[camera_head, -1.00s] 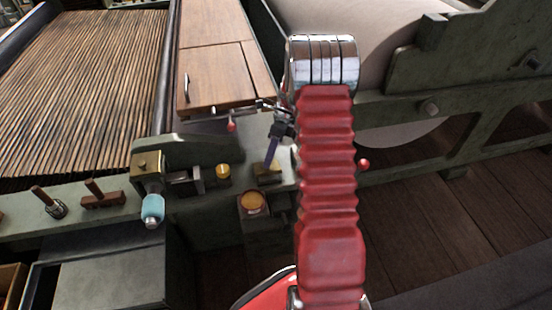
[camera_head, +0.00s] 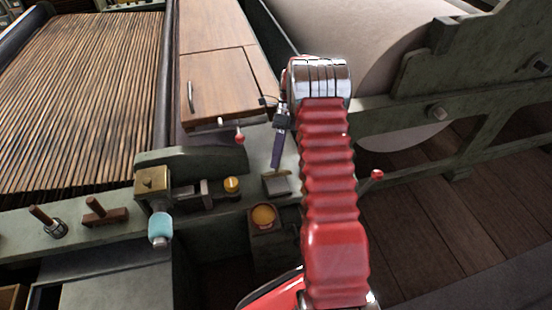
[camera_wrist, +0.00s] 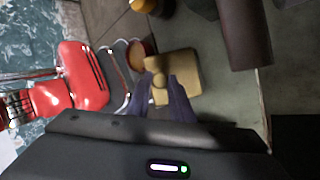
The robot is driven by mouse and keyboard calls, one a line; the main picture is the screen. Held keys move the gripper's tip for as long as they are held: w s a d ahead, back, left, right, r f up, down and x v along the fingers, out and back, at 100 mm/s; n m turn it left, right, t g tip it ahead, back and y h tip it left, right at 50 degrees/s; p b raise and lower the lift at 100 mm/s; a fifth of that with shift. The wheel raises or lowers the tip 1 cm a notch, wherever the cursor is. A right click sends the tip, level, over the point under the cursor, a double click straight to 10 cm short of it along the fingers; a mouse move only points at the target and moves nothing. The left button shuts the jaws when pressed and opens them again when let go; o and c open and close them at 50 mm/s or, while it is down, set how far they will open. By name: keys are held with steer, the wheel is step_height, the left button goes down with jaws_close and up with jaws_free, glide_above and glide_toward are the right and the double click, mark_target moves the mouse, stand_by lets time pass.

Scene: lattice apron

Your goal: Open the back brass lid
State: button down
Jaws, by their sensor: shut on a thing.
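A square brass lid (camera_wrist: 180,64) with a small round knob (camera_wrist: 159,80) fills the middle of the wrist view. My gripper (camera_wrist: 168,88) has its two purple fingers shut on this knob. In the head view my gripper (camera_head: 276,164) comes down from above onto the small brass-lidded box (camera_head: 277,187) on the green bench rail. The fingers hide part of the lid there. I cannot tell whether the lid is raised or tilted. A second brass block (camera_head: 152,180) with a small knob stands further left on the rail.
A round amber-filled cup (camera_head: 263,215) sits just in front of the box. A yellow-topped knob (camera_head: 232,185) and a pale blue bulb (camera_head: 160,228) are to the left. A wooden cabinet (camera_head: 220,82) and large pale roller (camera_head: 365,45) stand behind. Red-tipped levers (camera_head: 239,138) are near my arm.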

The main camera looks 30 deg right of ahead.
steer(key=shift+w+a+f, duration=0.15)
steer(key=c, duration=1.8)
jaws_free()
steer(key=shift+o, duration=1.1)
step_height(320, 180, up, 10)
